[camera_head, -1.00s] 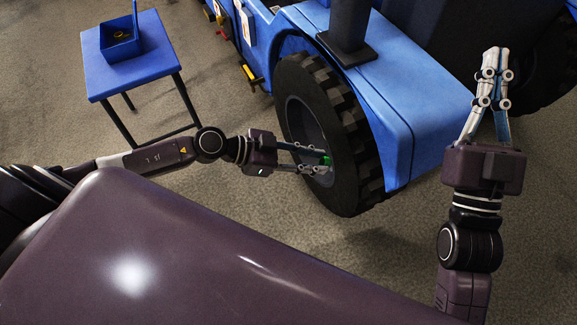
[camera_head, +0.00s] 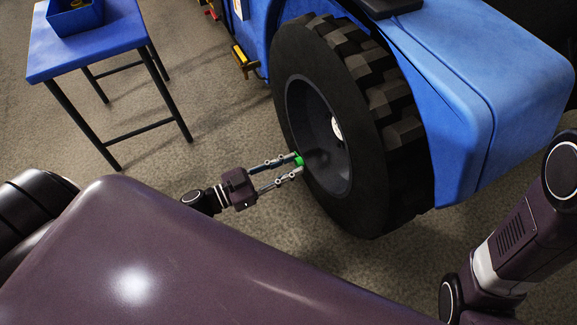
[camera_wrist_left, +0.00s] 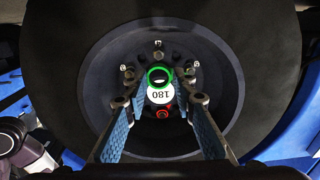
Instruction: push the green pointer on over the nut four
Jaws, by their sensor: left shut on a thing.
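My left gripper (camera_head: 299,167) is shut on the green pointer (camera_head: 299,160), in front of the near left side of the wheel (camera_head: 330,110). In the left wrist view the green pointer (camera_wrist_left: 158,77) shows as a ring between the fingertips (camera_wrist_left: 159,84), facing the wheel hub. Light-tipped nuts show on the hub: an upper one (camera_wrist_left: 157,44), a left one (camera_wrist_left: 126,68) and a right one (camera_wrist_left: 193,66). A white disc marked 180 (camera_wrist_left: 161,94) appears just below the ring. I cannot tell whether the ring touches a nut. My right gripper is out of view.
The blue vehicle body (camera_head: 480,80) rises behind and right of the wheel. A blue table (camera_head: 90,50) with a blue box (camera_head: 72,18) stands at the upper left. The carpet (camera_head: 215,110) between table and wheel is clear. A red part (camera_wrist_left: 162,113) shows below the white disc.

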